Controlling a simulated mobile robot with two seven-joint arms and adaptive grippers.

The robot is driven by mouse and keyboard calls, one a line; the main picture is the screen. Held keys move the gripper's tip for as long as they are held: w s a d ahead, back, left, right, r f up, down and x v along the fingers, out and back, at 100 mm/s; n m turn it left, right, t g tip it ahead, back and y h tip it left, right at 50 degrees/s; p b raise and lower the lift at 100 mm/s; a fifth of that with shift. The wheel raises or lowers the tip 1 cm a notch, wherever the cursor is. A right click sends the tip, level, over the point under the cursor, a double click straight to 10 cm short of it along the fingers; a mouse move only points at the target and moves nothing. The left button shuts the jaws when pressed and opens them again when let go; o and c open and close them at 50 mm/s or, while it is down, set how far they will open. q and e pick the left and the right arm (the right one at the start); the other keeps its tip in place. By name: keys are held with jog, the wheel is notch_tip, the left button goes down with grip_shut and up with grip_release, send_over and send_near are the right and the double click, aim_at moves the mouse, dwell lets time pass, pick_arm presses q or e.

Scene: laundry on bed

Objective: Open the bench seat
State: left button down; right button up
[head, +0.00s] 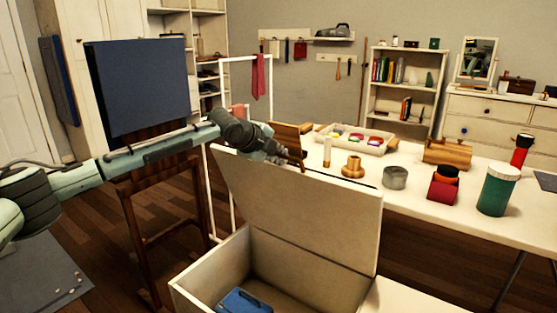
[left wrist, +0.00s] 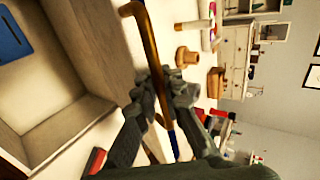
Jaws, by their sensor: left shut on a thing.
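The bench seat is a pale box (head: 215,271) at the bottom centre of the head view. Its lid (head: 305,208) stands raised and tilted back, with the inside open to view. My left gripper (head: 287,157) is at the lid's upper edge, its fingertips partly hidden there. In the left wrist view the lid (left wrist: 95,40) is beside the gripper (left wrist: 160,100). My right gripper is not in view.
A blue object (head: 243,301) lies inside the box. A white table (head: 420,200) behind the lid carries jars, a tray (head: 355,140) and a green canister (head: 497,190). A dark easel-like stand with a blue panel (head: 140,88) is at the left, near my arm.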

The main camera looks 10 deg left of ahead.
pick_arm(q)
jog(key=shift+w+a+r, duration=0.1)
jog(key=shift+a+r, duration=0.05)
jog(key=shift+a, duration=0.05)
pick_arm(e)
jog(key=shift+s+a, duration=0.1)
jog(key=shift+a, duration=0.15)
pick_arm(q)
jog(key=c, duration=1.6)
grip_release()
jog(key=shift+d, duration=0.1)
jog(key=v, duration=1.2)
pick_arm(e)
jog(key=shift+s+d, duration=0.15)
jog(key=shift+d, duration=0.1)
